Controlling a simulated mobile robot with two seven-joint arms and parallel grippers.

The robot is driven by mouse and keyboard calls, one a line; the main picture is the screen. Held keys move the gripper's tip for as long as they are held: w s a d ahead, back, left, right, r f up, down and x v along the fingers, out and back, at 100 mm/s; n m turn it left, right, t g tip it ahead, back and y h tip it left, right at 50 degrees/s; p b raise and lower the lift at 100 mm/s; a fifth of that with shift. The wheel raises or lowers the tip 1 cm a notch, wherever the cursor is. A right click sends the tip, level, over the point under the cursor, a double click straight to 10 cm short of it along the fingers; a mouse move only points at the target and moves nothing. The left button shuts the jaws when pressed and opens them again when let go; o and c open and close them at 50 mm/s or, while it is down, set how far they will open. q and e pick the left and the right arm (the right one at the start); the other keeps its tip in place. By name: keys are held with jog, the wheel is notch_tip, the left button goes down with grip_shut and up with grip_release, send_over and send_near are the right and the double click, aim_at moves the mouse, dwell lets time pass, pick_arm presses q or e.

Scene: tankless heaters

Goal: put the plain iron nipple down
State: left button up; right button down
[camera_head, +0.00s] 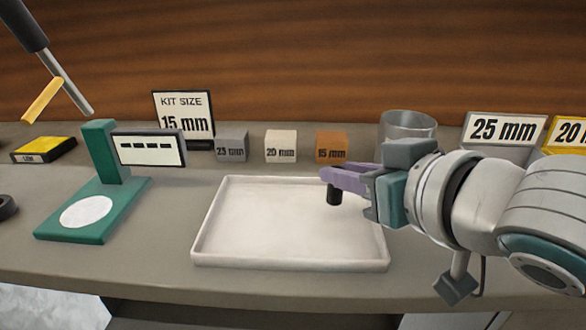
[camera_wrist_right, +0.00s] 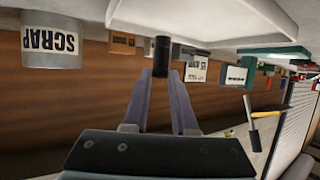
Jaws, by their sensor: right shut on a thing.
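The plain iron nipple (camera_head: 334,196) is a short, dark upright cylinder. My right gripper (camera_head: 335,178) is shut on its upper part and holds it over the right part of the white tray (camera_head: 203,222). In the right wrist view the nipple (camera_wrist_right: 161,50) sits between the tips of the two purple fingers (camera_wrist_right: 160,74), with the pale tray (camera_wrist_right: 190,14) beyond it. I cannot tell whether the nipple's lower end touches the tray floor. The tray looks empty otherwise. My left gripper is not in view.
Small blocks marked 25 mm (camera_head: 231,147), 20 mm (camera_head: 281,146) and 15 mm (camera_head: 331,147) stand behind the tray. A green stand with a display (camera_head: 150,149) is left. A sign (camera_head: 184,113) reads KIT SIZE 15 mm.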

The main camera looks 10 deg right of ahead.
aim_at(340, 193)
notch_tip(340, 193, down, 3)
jog(key=shift+f+b, duration=0.15)
jog(key=shift+b, duration=0.3)
jog(key=c, duration=0.7)
grip_release()
jog(key=shift+s+r, duration=0.2)
jog(key=p+v, duration=0.2)
jog(key=v, duration=0.9)
jog(key=s+d+f+g+h, duration=0.1)
jog(key=s+f+g, duration=0.3)
jog(key=s, duration=0.3)
jog(key=s+f+g+h, duration=0.1)
jog(key=s+f+g, duration=0.4)
jog(key=s, duration=0.2)
jog(key=shift+d+g, duration=0.4)
